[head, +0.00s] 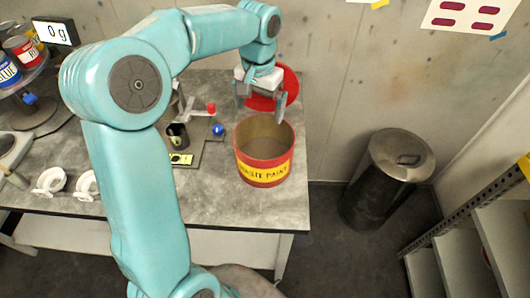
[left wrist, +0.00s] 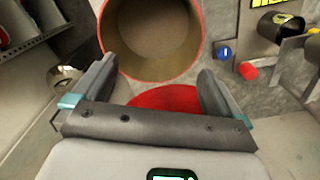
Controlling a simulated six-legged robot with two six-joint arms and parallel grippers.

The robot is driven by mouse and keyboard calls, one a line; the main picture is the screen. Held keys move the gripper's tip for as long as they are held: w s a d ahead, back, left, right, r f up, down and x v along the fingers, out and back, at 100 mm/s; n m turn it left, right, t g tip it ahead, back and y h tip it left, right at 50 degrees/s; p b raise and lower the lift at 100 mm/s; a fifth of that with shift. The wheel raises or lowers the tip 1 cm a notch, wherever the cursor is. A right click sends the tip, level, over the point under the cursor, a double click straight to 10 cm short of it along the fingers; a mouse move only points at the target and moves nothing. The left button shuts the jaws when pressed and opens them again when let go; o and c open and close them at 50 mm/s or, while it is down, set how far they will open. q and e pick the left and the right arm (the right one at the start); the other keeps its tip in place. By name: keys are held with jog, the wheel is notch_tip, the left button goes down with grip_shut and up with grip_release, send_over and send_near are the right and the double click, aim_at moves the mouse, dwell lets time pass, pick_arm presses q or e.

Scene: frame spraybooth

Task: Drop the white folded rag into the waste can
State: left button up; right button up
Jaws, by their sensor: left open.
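My left gripper (head: 262,103) is open and empty, beside the far rim of a red can (head: 264,172) with a yellow "WASTE PAINT" label. The can stands upright on the grey bench. In the left wrist view its open mouth (left wrist: 152,38) lies beyond my spread fingertips (left wrist: 157,78), and its visible inside is tan and bare. A steel bin (head: 385,180) with a handled lid stands on the floor right of the bench. I cannot make out a white folded rag in either view. My right gripper is not in view.
A round red lid (head: 288,84) is behind my left gripper. A small stand with a dark cup (head: 178,136), a red knob and a blue knob is left of the can. White objects (head: 50,181) lie at the bench's left. Shelves (head: 465,245) stand at the right.

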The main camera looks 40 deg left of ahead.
pick_arm(q)
notch_tip(320, 180, up, 15)
jog(key=p, duration=0.1)
jog(key=shift+p, duration=0.4)
